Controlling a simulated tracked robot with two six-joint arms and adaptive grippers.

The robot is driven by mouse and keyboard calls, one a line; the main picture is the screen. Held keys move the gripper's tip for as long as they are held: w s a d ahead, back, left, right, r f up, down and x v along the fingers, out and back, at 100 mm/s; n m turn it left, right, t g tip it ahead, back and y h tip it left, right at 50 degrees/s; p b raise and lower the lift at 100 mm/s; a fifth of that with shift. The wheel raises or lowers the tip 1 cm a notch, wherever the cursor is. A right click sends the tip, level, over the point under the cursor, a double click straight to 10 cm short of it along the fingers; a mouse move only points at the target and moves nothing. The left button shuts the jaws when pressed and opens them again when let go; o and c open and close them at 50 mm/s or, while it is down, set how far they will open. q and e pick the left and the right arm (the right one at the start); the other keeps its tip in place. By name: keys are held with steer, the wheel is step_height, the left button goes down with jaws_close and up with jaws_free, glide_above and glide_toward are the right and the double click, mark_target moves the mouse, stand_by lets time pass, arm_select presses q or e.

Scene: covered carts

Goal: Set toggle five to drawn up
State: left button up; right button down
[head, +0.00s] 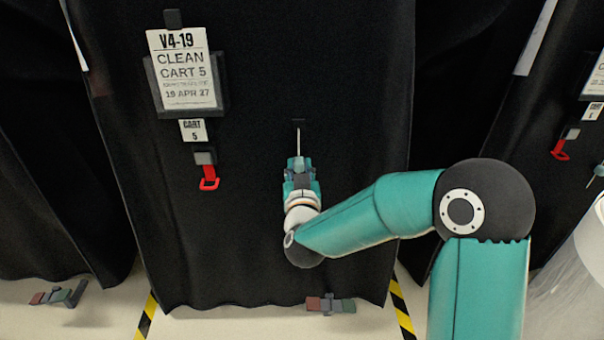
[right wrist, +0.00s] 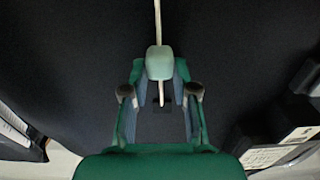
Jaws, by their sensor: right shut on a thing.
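Toggle five is the pale green cord toggle (right wrist: 159,62) in the right wrist view, sitting on a thin pale cord (right wrist: 157,18). The cord passes through it and a short length shows below it. In the head view the cord (head: 298,141) hangs from a small dark slot in the black cover of cart 5 (head: 250,240). My right gripper (head: 299,164) is shut on the toggle, one finger on each side, just below the slot; it also shows in the right wrist view (right wrist: 160,82). The gripper largely hides the toggle in the head view. My left gripper is out of view.
A "V4-19 CLEAN CART 5" sign (head: 184,68) and a red pull loop (head: 209,184) hang left of the cord. A red and green pedal (head: 330,304) is at the cover's hem. Other covered carts stand either side, with another red loop (head: 559,149) at right.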

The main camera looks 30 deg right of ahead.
steer(key=shift+d, duration=0.1)
steer(key=c, duration=0.9)
jaws_free()
steer(key=shift+s+a, duration=0.35)
steer(key=v, duration=1.1)
steer(key=shift+f, duration=0.1)
